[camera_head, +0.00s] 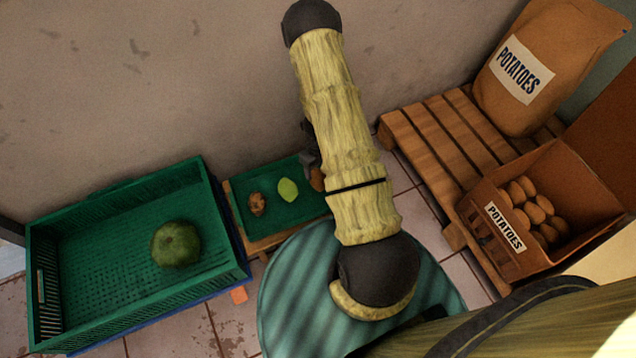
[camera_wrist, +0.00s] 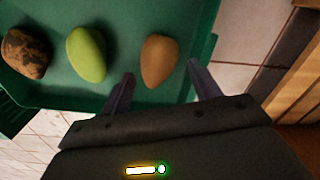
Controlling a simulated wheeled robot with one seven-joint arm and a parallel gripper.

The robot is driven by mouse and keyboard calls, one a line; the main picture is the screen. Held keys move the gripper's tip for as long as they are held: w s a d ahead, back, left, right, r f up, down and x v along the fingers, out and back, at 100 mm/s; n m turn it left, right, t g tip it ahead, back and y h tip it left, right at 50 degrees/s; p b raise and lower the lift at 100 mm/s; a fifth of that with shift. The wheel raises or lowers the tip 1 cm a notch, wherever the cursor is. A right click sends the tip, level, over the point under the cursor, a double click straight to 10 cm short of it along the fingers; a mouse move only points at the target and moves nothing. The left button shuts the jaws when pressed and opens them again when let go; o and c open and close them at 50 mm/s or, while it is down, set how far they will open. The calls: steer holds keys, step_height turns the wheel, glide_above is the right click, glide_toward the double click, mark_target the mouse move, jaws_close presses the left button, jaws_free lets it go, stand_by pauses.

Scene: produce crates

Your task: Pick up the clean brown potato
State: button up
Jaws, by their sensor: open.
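The clean brown potato (camera_wrist: 159,61) lies on the green tray (camera_wrist: 120,12) at the right of a row of three. In the head view it is mostly hidden behind my arm, with only a sliver (camera_head: 317,178) showing. My gripper (camera_wrist: 160,82) is open in the wrist view. Its fingers point toward the potato, one on each side of its near end, and the gap between them is empty. A green potato-shaped item (camera_wrist: 86,54) lies left of the clean potato. A dark-patched brown potato (camera_wrist: 25,54) lies at the far left; it also shows in the head view (camera_head: 257,204).
A large green crate (camera_head: 110,205) holding a round green vegetable (camera_head: 176,243) stands left of the tray. On the right, a wooden pallet (camera_head: 430,150) carries a potato sack (camera_head: 545,65) and a box (camera_head: 505,228) of several potatoes. A wall is behind.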

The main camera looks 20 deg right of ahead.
mark_target(319, 175)
steer(key=shift+f, duration=0.35)
steer(key=f+b, duration=0.2)
steer(key=b, duration=0.1)
steer(key=f+b, duration=0.1)
steer(key=shift+s+f+b, duration=0.3)
steer(key=shift+f+b, duration=0.05)
steer(key=shift+f, duration=0.05)
steer(key=shift+f+b, duration=0.65)
steer(key=shift+f, duration=0.15)
steer(key=shift+r, duration=0.1)
steer(key=c, duration=0.7)
steer(key=shift+r, duration=0.1)
steer(key=shift+c, duration=0.5)
step_height(319, 175, up, 10)
steer(key=p, duration=0.8)
steer(key=shift+c, duration=0.7)
